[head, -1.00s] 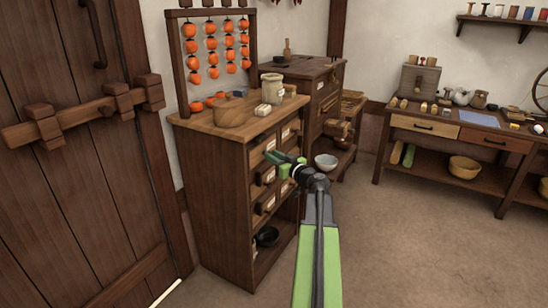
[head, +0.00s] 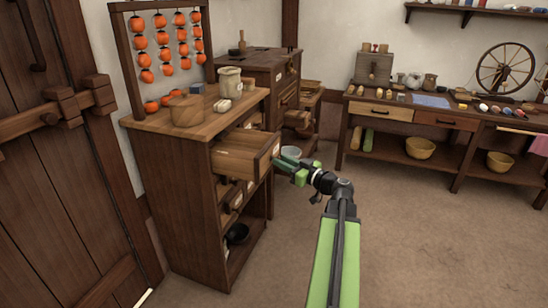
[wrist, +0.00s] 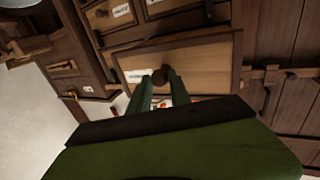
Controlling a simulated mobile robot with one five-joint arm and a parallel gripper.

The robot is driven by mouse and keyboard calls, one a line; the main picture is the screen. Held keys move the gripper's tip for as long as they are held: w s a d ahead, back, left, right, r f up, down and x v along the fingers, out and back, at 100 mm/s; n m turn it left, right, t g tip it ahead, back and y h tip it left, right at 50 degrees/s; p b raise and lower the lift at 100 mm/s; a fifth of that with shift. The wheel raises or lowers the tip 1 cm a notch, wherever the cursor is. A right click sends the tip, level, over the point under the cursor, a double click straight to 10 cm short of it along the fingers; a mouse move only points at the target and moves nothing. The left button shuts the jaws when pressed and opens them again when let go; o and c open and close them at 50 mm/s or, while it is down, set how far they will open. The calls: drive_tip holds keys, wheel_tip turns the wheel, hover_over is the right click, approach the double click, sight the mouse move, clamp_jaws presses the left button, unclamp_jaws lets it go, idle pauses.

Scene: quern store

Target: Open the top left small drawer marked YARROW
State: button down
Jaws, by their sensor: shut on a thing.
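The top left small drawer (head: 246,152) of the wooden chest stands pulled well out, its light wood side and front showing in the head view. My gripper (head: 284,160) is at the drawer's front. In the wrist view my gripper (wrist: 165,82) is shut on the drawer's dark round knob (wrist: 159,77), with a green finger on each side. The drawer front (wrist: 200,65) fills the middle of that view. A white label (wrist: 138,76) sits beside the knob; its writing is too small to read. The inside of the drawer is mostly hidden.
The chest top (head: 215,120) holds a round wooden box (head: 187,110) and a pale jar (head: 230,82). The floor to the right is clear.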

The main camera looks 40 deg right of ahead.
drive_tip(key=shift+s+d, duration=0.5)
drive_tip(key=shift+s, duration=0.35)
drive_tip(key=shift+s+d, duration=0.45)
drive_tip(key=shift+s, duration=0.4)
drive_tip(key=c, duration=1.2)
unclamp_jaws()
drive_tip(key=shift+c, duration=0.2)
